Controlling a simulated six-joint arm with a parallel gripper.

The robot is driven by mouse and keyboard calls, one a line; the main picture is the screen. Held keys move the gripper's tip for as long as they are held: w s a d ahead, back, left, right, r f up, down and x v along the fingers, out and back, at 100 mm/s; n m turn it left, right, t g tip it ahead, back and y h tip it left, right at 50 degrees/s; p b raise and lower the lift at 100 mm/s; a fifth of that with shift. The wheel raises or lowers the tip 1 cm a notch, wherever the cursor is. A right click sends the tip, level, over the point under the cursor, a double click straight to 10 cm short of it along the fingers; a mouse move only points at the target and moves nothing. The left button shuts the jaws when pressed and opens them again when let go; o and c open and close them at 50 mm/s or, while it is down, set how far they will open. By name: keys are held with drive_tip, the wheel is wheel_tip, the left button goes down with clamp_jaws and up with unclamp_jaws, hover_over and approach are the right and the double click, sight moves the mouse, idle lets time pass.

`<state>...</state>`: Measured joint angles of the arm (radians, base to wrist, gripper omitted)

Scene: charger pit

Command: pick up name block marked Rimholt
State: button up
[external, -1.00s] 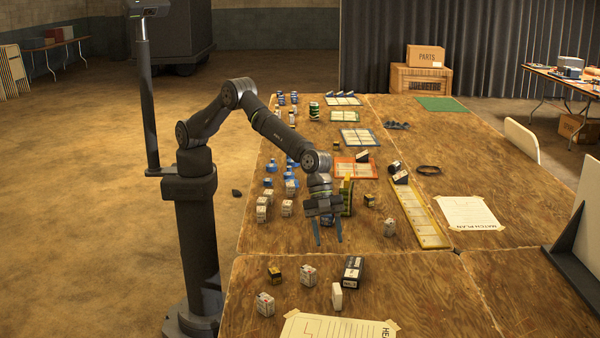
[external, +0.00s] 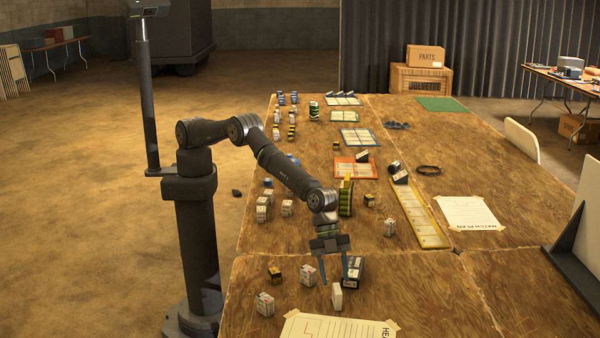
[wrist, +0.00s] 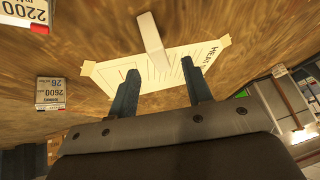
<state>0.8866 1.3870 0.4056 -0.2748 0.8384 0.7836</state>
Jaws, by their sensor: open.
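No label reading Rimholt can be made out in any view. A white upright block (external: 337,296) stands on the near table just below my gripper (external: 337,272). In the wrist view this pale block (wrist: 150,32) shows a plain face, beyond and roughly between the fingertips of my gripper (wrist: 160,70). A black block with a white label (external: 356,268) lies beside the right finger, partly hidden by it, its text unreadable. My gripper is open and empty, pointing down above the near table.
A taped paper sheet (external: 335,328) lies at the near edge. A long yellow tray (external: 430,240) lies farther back.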

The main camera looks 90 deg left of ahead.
sight(337, 296)
drive_tip(key=shift+x, duration=1.45)
clamp_jaws()
